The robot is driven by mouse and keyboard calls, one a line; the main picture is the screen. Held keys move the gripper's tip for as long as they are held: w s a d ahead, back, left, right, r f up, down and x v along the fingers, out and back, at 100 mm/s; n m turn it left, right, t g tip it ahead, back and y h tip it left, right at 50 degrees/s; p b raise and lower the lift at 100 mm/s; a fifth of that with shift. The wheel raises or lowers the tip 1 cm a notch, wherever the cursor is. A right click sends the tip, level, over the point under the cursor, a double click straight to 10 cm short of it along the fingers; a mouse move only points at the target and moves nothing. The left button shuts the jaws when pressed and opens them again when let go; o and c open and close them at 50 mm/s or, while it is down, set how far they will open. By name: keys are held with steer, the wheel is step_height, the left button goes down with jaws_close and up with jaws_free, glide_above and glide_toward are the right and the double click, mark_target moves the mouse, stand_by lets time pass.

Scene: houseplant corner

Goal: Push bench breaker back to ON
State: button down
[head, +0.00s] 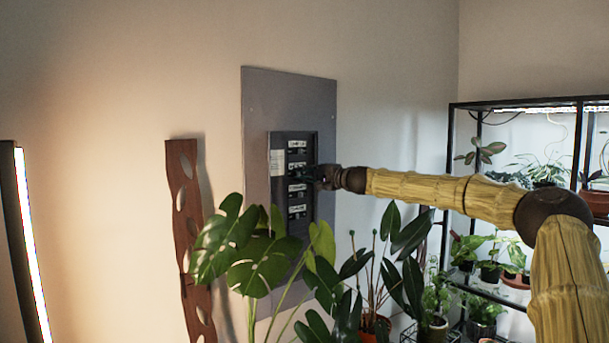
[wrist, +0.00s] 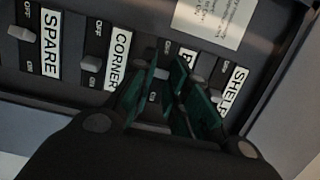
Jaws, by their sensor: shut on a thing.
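The breaker box (head: 276,198) is a dark panel of labelled switches on a grey wall plate. In the wrist view its white labels read SPARE (wrist: 51,43), CORNER (wrist: 120,58) and SHELF (wrist: 233,92). A partly covered label (wrist: 187,58) between CORNER and SHELF marks the bench breaker. My gripper (wrist: 166,76), with dark green fingers, is shut on the bench breaker's lever between them. The fingers hide most of the lever, so I cannot tell its position. In the head view my gripper (head: 319,176) meets the panel's right side.
A large-leaved plant (head: 262,262) stands in front of the panel's lower part. A potted plant (head: 378,325) stands below my arm. A shelf of plants (head: 449,150) is at the right. A brown perforated board (head: 182,215) leans at the left. The wall above the panel is clear.

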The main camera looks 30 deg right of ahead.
steer(key=shift+f, duration=0.1)
steer(key=c, duration=1.4)
jaws_free()
steer(key=shift+v, duration=6)
